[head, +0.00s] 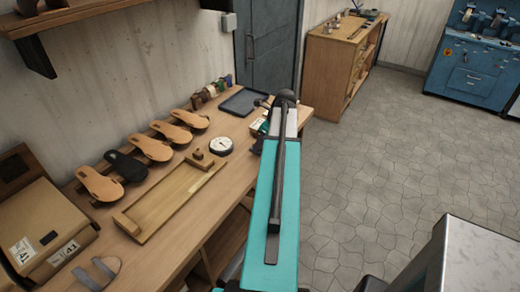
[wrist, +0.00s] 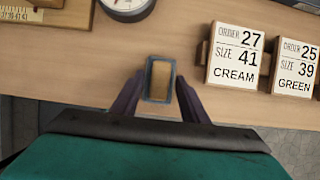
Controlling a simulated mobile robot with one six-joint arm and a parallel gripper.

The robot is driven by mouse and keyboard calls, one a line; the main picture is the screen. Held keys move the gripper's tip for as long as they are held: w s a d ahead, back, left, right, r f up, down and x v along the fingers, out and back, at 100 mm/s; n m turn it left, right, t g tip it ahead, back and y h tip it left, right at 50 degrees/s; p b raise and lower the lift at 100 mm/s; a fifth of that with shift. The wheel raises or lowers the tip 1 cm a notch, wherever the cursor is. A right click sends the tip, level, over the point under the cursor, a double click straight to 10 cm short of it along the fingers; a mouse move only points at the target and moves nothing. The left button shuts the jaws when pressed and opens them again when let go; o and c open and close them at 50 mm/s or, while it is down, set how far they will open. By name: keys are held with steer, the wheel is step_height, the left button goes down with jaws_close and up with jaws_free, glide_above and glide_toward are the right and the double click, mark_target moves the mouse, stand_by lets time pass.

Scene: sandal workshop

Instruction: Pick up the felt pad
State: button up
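The felt pad seems to be the small brown rectangle with a dark grey-blue border (wrist: 160,79) in the wrist view, near the bench's front edge. My gripper (wrist: 160,88) is open, its two dark fingers reaching down on either side of this piece. Narrow gaps seem to show between fingers and piece; I cannot tell how high the fingertips are above the bench. In the head view my teal arm reaches over the bench and hides the pad and my fingers.
Order cards reading CREAM (wrist: 235,57) and GREEN (wrist: 296,67) stand right of the gripper. A round dial (head: 220,146), a wooden jig (head: 174,198), a dark tray (head: 243,102) and several sandals (head: 151,148) are on the bench (head: 190,232). The floor at right is clear.

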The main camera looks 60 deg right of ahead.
jaws_close()
steer(key=shift+r, duration=0.2)
steer(key=shift+r+b, duration=0.9)
steer(key=shift+r, duration=0.5)
steer(key=s+a+r+b, duration=0.1)
steer(key=s+a+b, duration=0.3)
steer(key=s, duration=1)
steer(key=a, duration=0.3)
steer(key=shift+s+r, duration=0.2)
steer(key=shift+r, duration=0.2)
steer(key=shift+c, duration=2.4)
jaws_free()
steer(key=shift+c, duration=0.8)
steer(key=shift+f+b, duration=0.85)
steer(key=shift+b, duration=0.15)
